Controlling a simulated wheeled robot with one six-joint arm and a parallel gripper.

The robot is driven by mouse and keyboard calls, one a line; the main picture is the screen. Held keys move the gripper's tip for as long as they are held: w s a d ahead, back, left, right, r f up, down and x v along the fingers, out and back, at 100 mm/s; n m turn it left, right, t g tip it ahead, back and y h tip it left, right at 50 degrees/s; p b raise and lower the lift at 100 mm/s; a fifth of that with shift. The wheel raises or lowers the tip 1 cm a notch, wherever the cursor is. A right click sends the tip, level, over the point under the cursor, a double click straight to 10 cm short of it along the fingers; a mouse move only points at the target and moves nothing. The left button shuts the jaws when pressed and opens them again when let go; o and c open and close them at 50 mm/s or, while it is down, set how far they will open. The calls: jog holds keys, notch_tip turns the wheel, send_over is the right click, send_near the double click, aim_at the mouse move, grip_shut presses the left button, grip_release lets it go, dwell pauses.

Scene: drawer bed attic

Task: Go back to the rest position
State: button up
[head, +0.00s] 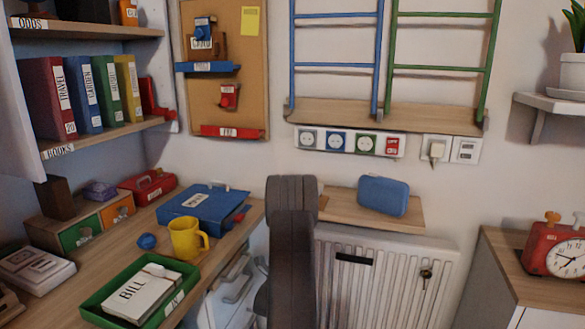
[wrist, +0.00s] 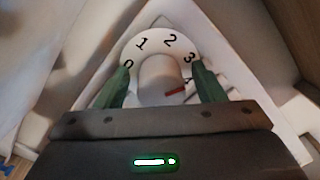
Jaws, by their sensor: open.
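In the wrist view, my gripper (wrist: 161,75) is open. Its two green fingers stand on either side of a pale round knob (wrist: 156,78). Gaps seem to show between the fingers and the knob. The knob sits on a white dial (wrist: 148,50) numbered from 0 upward. Its red pointer (wrist: 176,91) points right, toward the mark past 3, which is partly covered by a finger. In the head view, my dark arm rises in the middle, and the gripper and dial are hidden.
The desk at left holds a yellow mug (head: 186,238), a blue binder (head: 200,205) and a green tray (head: 92,303). Behind my arm are a white radiator (head: 385,285) and a small shelf (head: 345,208) with a blue case (head: 383,196). A cabinet (head: 545,290) with a red clock stands at right.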

dwell(0.3)
jog(key=p+v, duration=0.1)
jog(key=v, duration=1.3)
jog(key=b+x, duration=0.1)
jog(key=x, duration=1.3)
jog(key=m+p, duration=0.1)
jog(key=m, duration=0.3)
jog(key=shift+r+m, duration=0.1)
jog(key=shift+m, duration=0.2)
jog(key=m+p, duration=0.2)
jog(key=m, duration=0.3)
jog(key=shift+r+h+p, duration=0.1)
jog(key=shift+h+p, duration=0.2)
jog(key=m+p, duration=0.3)
jog(key=m, duration=0.1)
jog(key=shift+m, duration=0.4)
jog(key=m+p, duration=0.3)
jog(key=shift+d+m, duration=0.1)
jog(key=shift+m, duration=0.2)
jog(key=shift+m+p, duration=0.45)
jog(key=shift+m, duration=0.25)
